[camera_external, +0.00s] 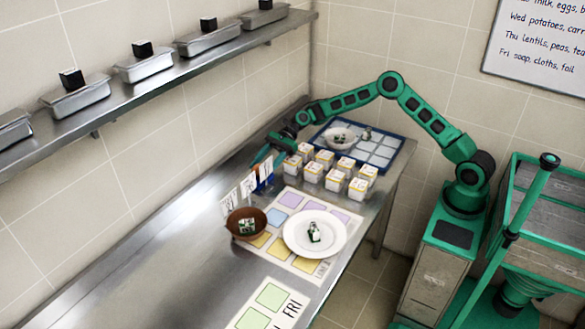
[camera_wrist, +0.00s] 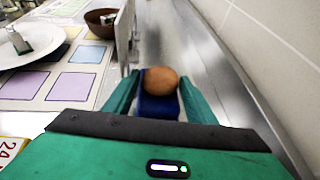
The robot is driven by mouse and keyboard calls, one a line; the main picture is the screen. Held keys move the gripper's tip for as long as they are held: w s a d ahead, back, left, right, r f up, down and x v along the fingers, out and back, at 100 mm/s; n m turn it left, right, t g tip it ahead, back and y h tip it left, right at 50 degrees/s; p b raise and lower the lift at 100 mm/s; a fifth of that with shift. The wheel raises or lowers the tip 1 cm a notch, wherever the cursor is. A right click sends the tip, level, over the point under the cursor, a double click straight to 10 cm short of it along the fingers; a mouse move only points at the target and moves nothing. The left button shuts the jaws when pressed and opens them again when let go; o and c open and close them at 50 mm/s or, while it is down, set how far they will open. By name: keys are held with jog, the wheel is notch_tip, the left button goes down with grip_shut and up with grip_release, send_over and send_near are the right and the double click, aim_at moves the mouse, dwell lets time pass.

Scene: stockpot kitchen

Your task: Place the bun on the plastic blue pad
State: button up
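In the wrist view a round brown bun (camera_wrist: 160,80) shows between my fingertips. A dark blue block-like thing (camera_wrist: 157,107) is just below it in the picture; I cannot tell whether they touch. My gripper (camera_wrist: 159,78) has its green fingers spread to either side of the bun, with narrow gaps visible. I cannot tell which blue thing is the plastic pad.
White cards (camera_external: 238,193) stand close by my gripper. A brown bowl (camera_external: 233,232) and a white plate (camera_external: 330,241) stand on the printed sheet, each holding a small item. Several white boxes (camera_external: 335,180) and a blue-rimmed tray (camera_external: 397,158) are farther back. The front left counter (camera_external: 170,250) is clear.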

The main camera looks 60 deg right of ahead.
jog(key=v, duration=1.2)
jog(key=shift+s+r, duration=0.1)
jog(key=s+d+r+n+h, duration=0.2)
jog(key=s+d+n+h, duration=0.9)
jog(key=s+d, duration=1.7)
jog(key=s+d+n+g+h, duration=0.1)
jog(key=s+d, duration=0.3)
jog(key=s, duration=0.9)
jog(key=s+d+f+n+h, duration=0.1)
jog(key=s+d, duration=0.3)
jog(key=s, duration=1)
jog(key=shift+s+f+g, duration=0.25)
jog(key=shift+f+g, duration=0.05)
jog(key=shift+g, duration=0.1)
